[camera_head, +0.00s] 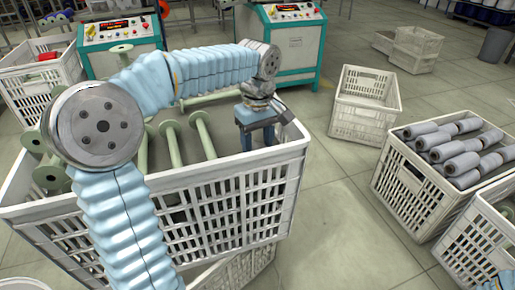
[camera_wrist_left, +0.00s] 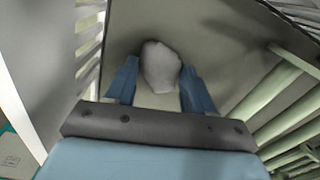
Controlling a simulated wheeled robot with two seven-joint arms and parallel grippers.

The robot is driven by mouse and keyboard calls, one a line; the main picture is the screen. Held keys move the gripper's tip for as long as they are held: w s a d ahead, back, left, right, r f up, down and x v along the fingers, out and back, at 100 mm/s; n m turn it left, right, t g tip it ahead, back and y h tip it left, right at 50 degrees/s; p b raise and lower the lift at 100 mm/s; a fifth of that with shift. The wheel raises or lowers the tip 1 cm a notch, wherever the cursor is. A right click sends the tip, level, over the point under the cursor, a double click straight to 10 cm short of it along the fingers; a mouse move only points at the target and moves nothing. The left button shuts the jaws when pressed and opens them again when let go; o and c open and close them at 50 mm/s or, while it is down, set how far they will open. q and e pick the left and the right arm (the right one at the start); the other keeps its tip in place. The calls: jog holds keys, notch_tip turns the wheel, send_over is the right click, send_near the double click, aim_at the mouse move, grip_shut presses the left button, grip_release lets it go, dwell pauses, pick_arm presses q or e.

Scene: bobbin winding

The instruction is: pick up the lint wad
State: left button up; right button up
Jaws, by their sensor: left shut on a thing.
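The lint wad (camera_wrist_left: 160,66) is a rounded pale grey lump in the left wrist view. It sits between the two blue fingers of my left gripper (camera_wrist_left: 161,84), which is shut on it. In the head view my left gripper (camera_head: 258,138) points down inside the right end of the large white crate (camera_head: 235,195). The lint wad cannot be made out in the head view, where the gripper and crate wall hide it. My right gripper is not in view.
Pale green bobbins (camera_head: 171,143) lie in the large crate, left of my left gripper. Crate walls stand close around the gripper. An empty-looking white crate (camera_head: 362,122) and a crate of grey bobbins (camera_head: 405,198) stand right. Teal machines (camera_head: 290,45) stand behind.

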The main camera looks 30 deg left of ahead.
pick_arm(q)
jog(key=shift+c, duration=0.7)
